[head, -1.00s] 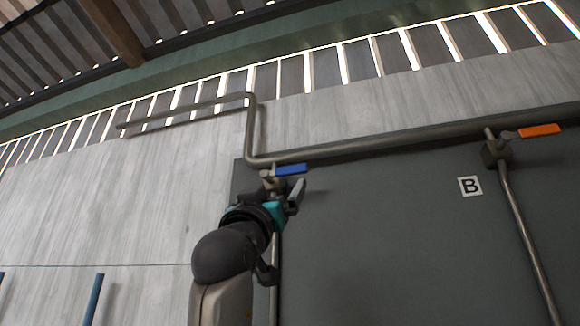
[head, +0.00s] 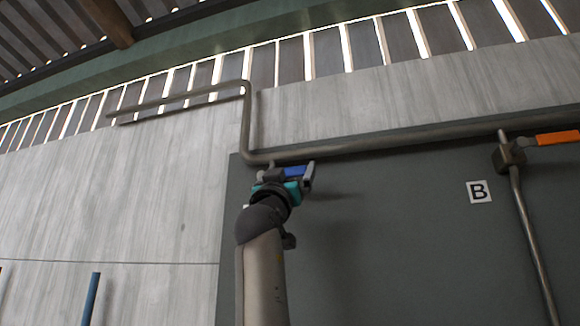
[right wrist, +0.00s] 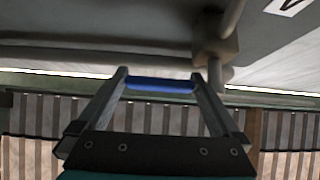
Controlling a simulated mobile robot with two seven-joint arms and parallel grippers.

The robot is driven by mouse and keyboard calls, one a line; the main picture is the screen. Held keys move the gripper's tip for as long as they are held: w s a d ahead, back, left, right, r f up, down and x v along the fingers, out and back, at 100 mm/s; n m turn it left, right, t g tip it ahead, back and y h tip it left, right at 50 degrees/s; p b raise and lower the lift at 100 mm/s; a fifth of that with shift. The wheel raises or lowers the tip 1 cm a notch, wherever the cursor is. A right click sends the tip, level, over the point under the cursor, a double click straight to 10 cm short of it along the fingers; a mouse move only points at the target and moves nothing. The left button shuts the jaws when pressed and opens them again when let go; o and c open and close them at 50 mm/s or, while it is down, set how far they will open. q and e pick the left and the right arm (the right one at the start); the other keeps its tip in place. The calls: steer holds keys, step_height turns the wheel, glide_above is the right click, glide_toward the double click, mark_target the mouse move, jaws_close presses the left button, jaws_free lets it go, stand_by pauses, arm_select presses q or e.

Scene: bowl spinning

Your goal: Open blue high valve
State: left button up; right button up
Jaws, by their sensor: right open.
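The blue valve handle (head: 296,171) sits high on the wall, just below the horizontal pipe, and points to the right. My right gripper (head: 288,174) is open and right at it, partly covering the handle and valve. In the right wrist view, the blue handle (right wrist: 160,84) lies crosswise between the two open fingertips of my right gripper (right wrist: 167,78). The valve body (right wrist: 215,46) is beyond the right finger there. I cannot tell whether the fingers touch the handle. My left gripper is not in view.
A grey pipe (head: 400,138) runs along the top of the dark panel (head: 400,240). An orange-handled valve (head: 556,138) is at the far right, near a white "B" label (head: 479,191). The panel between the valves is clear.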

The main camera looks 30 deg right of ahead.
steer(key=shift+c, duration=0.2)
jaws_close()
stand_by(0.6)
